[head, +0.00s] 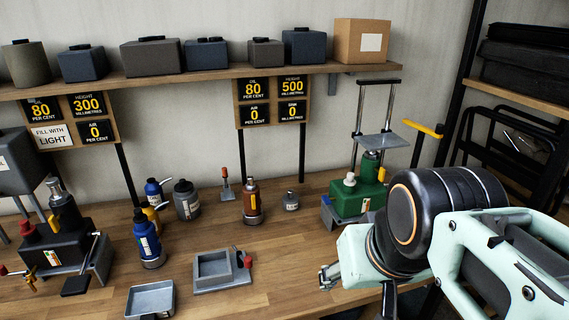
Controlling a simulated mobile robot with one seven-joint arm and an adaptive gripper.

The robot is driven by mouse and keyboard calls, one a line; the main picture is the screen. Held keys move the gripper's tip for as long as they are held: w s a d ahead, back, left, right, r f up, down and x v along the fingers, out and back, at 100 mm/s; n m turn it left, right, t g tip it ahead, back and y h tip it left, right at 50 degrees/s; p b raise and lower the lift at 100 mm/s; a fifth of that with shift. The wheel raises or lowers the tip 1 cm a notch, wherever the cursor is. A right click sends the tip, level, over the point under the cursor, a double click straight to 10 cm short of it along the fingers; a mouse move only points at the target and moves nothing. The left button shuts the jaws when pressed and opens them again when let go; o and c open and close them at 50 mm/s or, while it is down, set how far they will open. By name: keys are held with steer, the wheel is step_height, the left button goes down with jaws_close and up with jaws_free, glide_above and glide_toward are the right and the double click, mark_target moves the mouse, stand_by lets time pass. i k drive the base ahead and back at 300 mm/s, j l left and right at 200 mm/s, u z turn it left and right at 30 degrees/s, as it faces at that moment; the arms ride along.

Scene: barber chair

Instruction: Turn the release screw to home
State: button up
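I cannot tell for sure which part is the release screw. A black pump unit (66,243) stands at the left of the bench, with a red knob on top and a small red and orange handle (22,277) at its lower left. A green pump unit (357,197) stands at the right under a raised grey plate, with a white knob and a yellow lever nearby; my arm hides its right side. My gripper (328,276) is above the bench's front right, left of my wrist and apart from both units. Its fingers are small and partly hidden, so their opening is unclear.
A blue bottle (148,243), a brown bottle (252,203) and several other containers stand mid-bench. A grey tray (152,299) and a square fixture with a red knob (222,271) lie in front. Signs and a shelf of boxes (361,42) are behind. Bare wood lies around the fixture.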

mark_target(326, 200)
steer(key=i+u, duration=0.7)
steer(key=u, duration=0.15)
steer(key=k, duration=0.1)
steer(key=i+u, duration=0.1)
steer(key=i+l, duration=0.05)
